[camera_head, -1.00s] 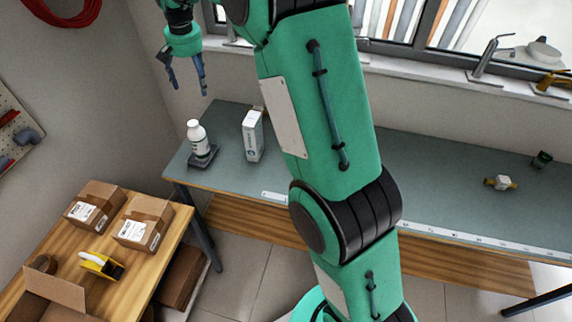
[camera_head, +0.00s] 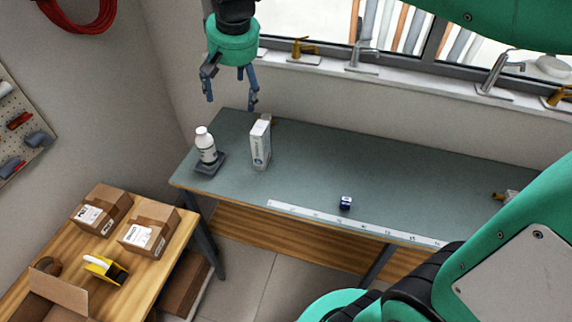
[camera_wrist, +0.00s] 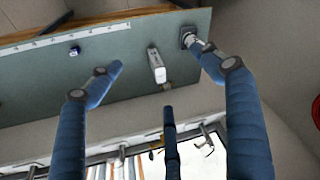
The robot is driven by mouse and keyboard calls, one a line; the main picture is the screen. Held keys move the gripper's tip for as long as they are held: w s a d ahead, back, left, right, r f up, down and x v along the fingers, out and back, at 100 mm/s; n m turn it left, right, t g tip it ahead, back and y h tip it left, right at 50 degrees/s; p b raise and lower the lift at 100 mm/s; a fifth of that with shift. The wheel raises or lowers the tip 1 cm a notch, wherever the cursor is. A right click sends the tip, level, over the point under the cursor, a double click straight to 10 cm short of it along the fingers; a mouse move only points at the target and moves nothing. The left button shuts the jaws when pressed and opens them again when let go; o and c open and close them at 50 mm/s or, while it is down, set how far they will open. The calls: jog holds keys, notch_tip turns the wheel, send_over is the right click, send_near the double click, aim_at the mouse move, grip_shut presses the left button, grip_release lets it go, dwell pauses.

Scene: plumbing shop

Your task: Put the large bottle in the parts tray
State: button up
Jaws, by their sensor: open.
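The white bottle (camera_head: 206,146) stands upright at the left end of the grey-green workbench. A small dark grey tray (camera_head: 210,167) is under it; I cannot tell whether it sits inside the rim or on top. The tray (camera_wrist: 186,32) and part of the bottle (camera_wrist: 195,43) also show in the wrist view, partly hidden by a finger. My gripper (camera_head: 231,103) is open and empty, its fingers pointing down, above the back of the bench and higher than the bottle. In the wrist view my gripper (camera_wrist: 158,62) has its blue fingers spread apart.
A white carton (camera_head: 260,143) stands just right of the bottle. A small dark blue item (camera_head: 345,203) lies near the ruler strip (camera_head: 350,223). Taps line the windowsill (camera_head: 400,81) behind. Cardboard boxes (camera_head: 148,226) and a yellow tape dispenser (camera_head: 104,268) are on the wooden table.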

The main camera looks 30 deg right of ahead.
jog(key=s+d+f+t, duration=0.1)
jog(key=s+f, duration=0.1)
jog(key=s, duration=1.1)
jog(key=s+f+n+t, duration=0.1)
jog(key=s+f, duration=0.2)
jog(key=s, duration=1)
jog(key=shift+s+d+f+n, duration=0.2)
jog(key=shift+d+f+n, duration=0.1)
jog(key=shift+d, duration=0.05)
notch_tip(320, 180, down, 12)
jog(key=b, duration=1.2)
